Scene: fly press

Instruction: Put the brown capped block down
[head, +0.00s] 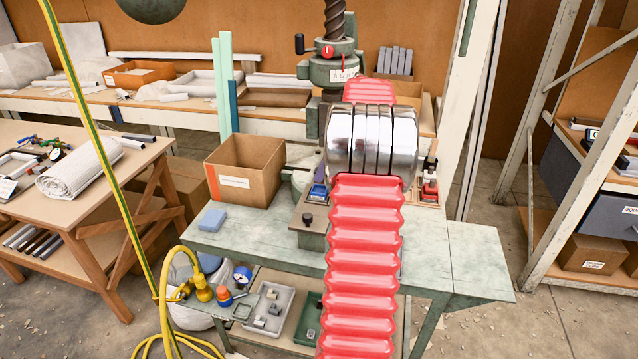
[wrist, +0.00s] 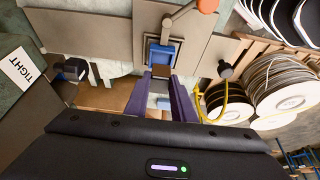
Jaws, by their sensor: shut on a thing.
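In the wrist view my gripper (wrist: 162,80) has two purple fingers shut on the brown capped block (wrist: 161,71). Only its brown top shows clearly between the fingertips; the rest is hidden. Just beyond it in the picture is a blue-edged square fixture (wrist: 152,53) on a grey plate. I cannot tell whether the block touches the fixture or the plate. In the head view a blue fixture (head: 318,191) stands on the press bed, just left of my red arm.
The green bench (head: 430,245) carries an open cardboard box (head: 240,175) and a blue block (head: 212,220) on the left. The press screw (head: 337,20) stands above the bed. A black knob (wrist: 225,70) stands right of the fixture in the wrist view. The bench's right end is clear.

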